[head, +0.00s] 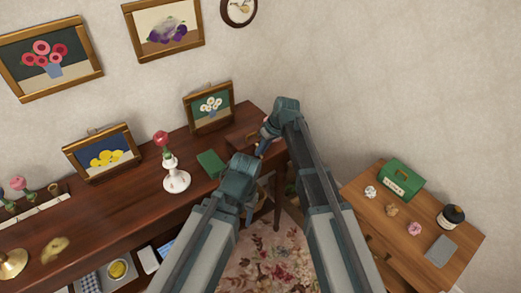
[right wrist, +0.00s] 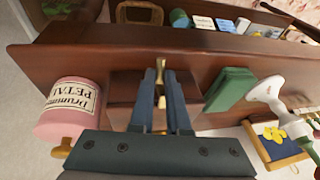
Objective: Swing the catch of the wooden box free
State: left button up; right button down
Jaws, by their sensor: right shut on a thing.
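The wooden box (head: 239,139) sits on the dark wooden shelf near its right end. In the right wrist view the box (right wrist: 125,88) lies behind my fingers. My right gripper (head: 262,148) reaches down at its front. In the right wrist view the gripper (right wrist: 161,85) is shut on the small brass catch (right wrist: 160,66), whose upper end shows between the fingertips. The fingers hide part of the catch and box. My left arm ends at its gripper (head: 241,172) just in front of the shelf edge; its fingers cannot be made out.
A pink labelled jar (right wrist: 72,108) stands close beside the box. A framed flower picture (head: 209,107) stands behind. A small side table (head: 440,222) is at the right.

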jog(key=f+t+y+b, duration=0.1)
jog(key=s+f+t+b, duration=0.1)
jog(key=b, duration=0.1)
jog(key=shift+d+y, duration=0.3)
jog(key=shift+y, duration=0.1)
jog(key=shift+f+t+y+b, duration=0.1)
jog(key=shift+t+y+b, duration=0.5)
jog(key=shift+b, duration=0.65)
jog(key=c, duration=0.9)
grip_release()
jog(key=shift+w, duration=0.1)
jog(key=shift+p+v, duration=5.15)
jog(key=shift+v, duration=1.85)
